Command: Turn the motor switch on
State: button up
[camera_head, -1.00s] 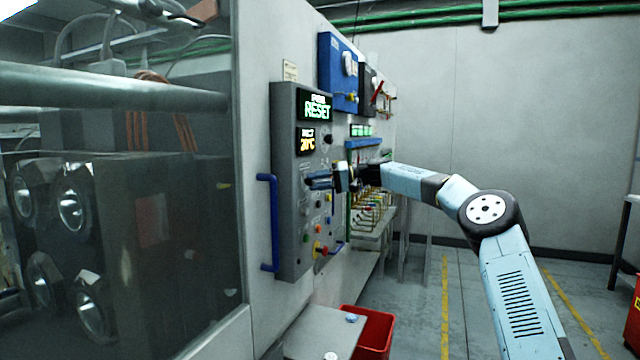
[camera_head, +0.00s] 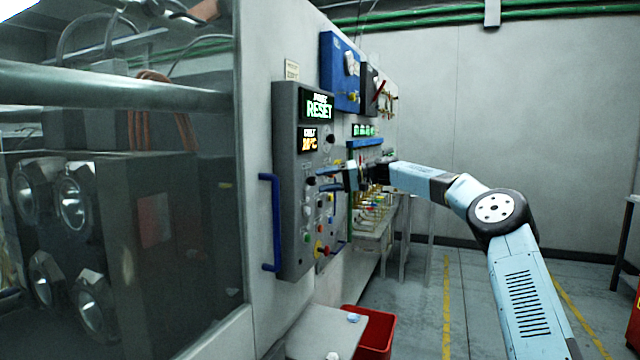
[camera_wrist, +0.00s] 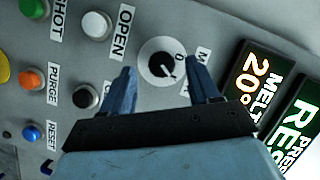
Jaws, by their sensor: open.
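A round black rotary knob with a white pointer line sits on a pale disc in the wrist view (camera_wrist: 162,68). A "0" is beside it, and a label starting with "M" is partly hidden by a finger. The pointer is off the "0". My gripper (camera_wrist: 160,70) is open, with one blue fingertip on each side of the knob in this view and nothing held. In the head view my gripper (camera_head: 323,179) is just right of the knob (camera_head: 310,181), near the panel face; I cannot tell whether it touches.
The grey control panel (camera_head: 290,230) has lit displays and several buttons, including a white OPEN button (camera_wrist: 96,25) and a black button (camera_wrist: 86,96). A blue handle (camera_head: 267,220) is at its left edge. A red bin (camera_head: 378,335) stands below.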

jog(key=d+r, duration=0.1)
jog(key=d, duration=1)
jog(key=shift+r, duration=0.3)
jog(key=s+a+h, duration=0.4)
jog(key=s+a, duration=0.5)
jog(key=s+a+f+h, duration=0.2)
jog(key=s+h, duration=0.3)
jog(key=s, duration=0.6)
jog(key=s+d+f+m+t+h, duration=0.1)
jog(key=s+d+f+t+h, duration=0.1)
jog(key=s+d, duration=0.6)
jog(key=s+d+f+m+t+h, duration=0.2)
jog(key=s+d, duration=0.7)
jog(key=s, duration=0.9)
jog(key=s+d+f+m+t+h, duration=0.1)
jog(key=s+d+f+m+h, duration=0.1)
jog(key=s+d+f, duration=0.3)
jog(key=s+d+h, duration=0.1)
jog(key=s+d, duration=0.3)
jog(key=s, duration=0.5)
jog(key=shift+d+t, duration=0.25)
jog(key=shift+t, duration=0.15)
jog(key=shift+c, duration=0.2)
